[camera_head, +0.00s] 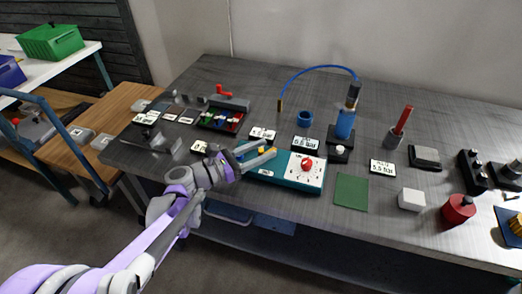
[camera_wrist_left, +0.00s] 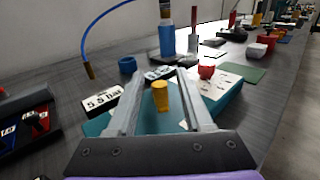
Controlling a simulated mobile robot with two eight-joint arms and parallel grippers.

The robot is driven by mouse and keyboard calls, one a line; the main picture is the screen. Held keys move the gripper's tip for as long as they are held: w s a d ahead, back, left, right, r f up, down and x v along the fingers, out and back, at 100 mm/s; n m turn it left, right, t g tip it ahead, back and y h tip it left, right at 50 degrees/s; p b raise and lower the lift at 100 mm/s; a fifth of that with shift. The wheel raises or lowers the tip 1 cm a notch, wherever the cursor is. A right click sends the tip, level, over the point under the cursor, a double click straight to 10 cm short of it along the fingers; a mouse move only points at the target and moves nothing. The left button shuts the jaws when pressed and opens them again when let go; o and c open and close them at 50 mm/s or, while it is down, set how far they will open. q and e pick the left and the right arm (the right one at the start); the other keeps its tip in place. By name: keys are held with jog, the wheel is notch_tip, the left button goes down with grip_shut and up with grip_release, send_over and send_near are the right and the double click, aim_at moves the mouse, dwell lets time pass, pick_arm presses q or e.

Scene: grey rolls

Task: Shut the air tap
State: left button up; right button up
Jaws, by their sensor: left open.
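A teal box (camera_head: 305,185) sits at the middle of the table, with a white panel and a red knob (camera_head: 307,164) on top. In the left wrist view a yellow knob (camera_wrist_left: 160,96) stands up from the box (camera_wrist_left: 225,108), between my fingers; the red knob (camera_wrist_left: 206,72) is beyond the right finger. My left gripper (camera_head: 268,149) is open over the left part of the box, its fingers apart around the yellow knob, with gaps. Which part is the air tap is not legible; a red handle (camera_head: 223,90) also stands on a grey block at the back left.
A blue bottle (camera_head: 345,124) with a blue hose (camera_head: 312,68) stands behind the box. A tray of coloured pieces (camera_head: 205,121) lies to the left. A green mat (camera_head: 351,192), white block (camera_head: 411,199) and red weight (camera_head: 458,209) are to the right.

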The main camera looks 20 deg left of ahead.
pick_arm(q)
jog(key=shift+c, duration=0.3)
grip_shut()
jog(key=shift+s+d, duration=0.1)
jog(key=n+t+y, duration=0.1)
jog(key=d+n+t+y+p, duration=0.1)
jog(key=y, duration=0.1)
jog(key=n+t+y, duration=0.1)
jog(key=shift+s+d+n+y+p, duration=0.25)
jog(key=shift+s+n+y+p, duration=0.05)
jog(key=shift+d+n+t+y+p, duration=0.25)
jog(key=shift+n+y+p, duration=0.25)
jog(key=shift+y, duration=0.3)
jog(key=shift+d+n+t+y+p, duration=0.1)
jog(key=shift+n+t+y+p, duration=0.3)
jog(key=shift+n+y, duration=0.3)
jog(key=shift+y, duration=0.4)
jog(key=shift+o, duration=0.3)
grip_release()
